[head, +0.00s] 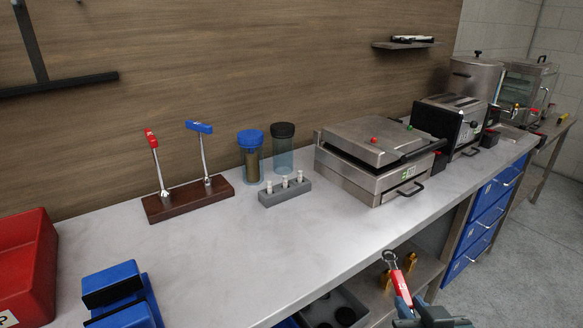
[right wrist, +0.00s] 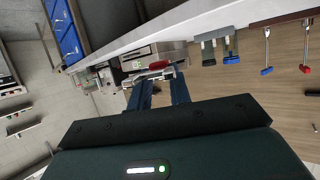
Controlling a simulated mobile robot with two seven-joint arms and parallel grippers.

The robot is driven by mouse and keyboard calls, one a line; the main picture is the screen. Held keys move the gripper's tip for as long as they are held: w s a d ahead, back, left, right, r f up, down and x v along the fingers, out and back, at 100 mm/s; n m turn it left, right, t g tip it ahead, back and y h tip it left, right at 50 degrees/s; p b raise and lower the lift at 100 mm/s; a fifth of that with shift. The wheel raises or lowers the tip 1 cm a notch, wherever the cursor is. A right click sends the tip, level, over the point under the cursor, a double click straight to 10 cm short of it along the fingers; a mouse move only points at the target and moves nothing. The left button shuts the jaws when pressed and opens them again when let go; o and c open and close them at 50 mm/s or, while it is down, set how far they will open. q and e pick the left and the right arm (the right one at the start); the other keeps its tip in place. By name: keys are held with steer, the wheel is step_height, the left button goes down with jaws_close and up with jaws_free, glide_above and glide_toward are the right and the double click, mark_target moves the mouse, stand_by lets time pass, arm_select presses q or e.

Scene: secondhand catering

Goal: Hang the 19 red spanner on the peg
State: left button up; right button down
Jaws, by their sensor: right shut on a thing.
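The red spanner (head: 398,280) has a red handle and a steel ring end that points up in the head view. My right gripper (head: 414,306) is shut on its handle and holds it in front of the counter's front edge. In the right wrist view the spanner's red part (right wrist: 162,65) shows at the tips of my right gripper (right wrist: 160,83). The number on the spanner is too small to read. I cannot clearly make out the peg in either view. My left gripper does not show.
The counter (head: 250,260) holds a wooden base (head: 188,199) with red and blue levers, a grey block (head: 285,192), two canisters and a steel press grill (head: 370,165). A red bin (head: 25,270) and blue holder (head: 122,295) stand front left. Blue drawers (head: 485,222) are at right.

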steer(key=w+a+f+n+y, duration=0.1)
steer(key=w+a+n+y, duration=0.1)
steer(key=w+a, duration=0.4)
steer(key=w+a+n+y, duration=0.15)
steer(key=w+a, duration=0.25)
steer(key=w, duration=0.4)
step_height(320, 180, up, 4)
steer(key=n+g+y+b, duration=0.1)
steer(key=n+g+y, duration=0.1)
steer(key=n+y, duration=0.15)
glide_above(308, 246)
steer(key=shift+a+r+m, duration=0.1)
steer(key=shift+m, duration=0.2)
step_height(308, 246, down, 10)
steer(key=shift+r, duration=0.15)
steer(key=shift+f, duration=0.2)
steer(key=c, duration=1.3)
jaws_free()
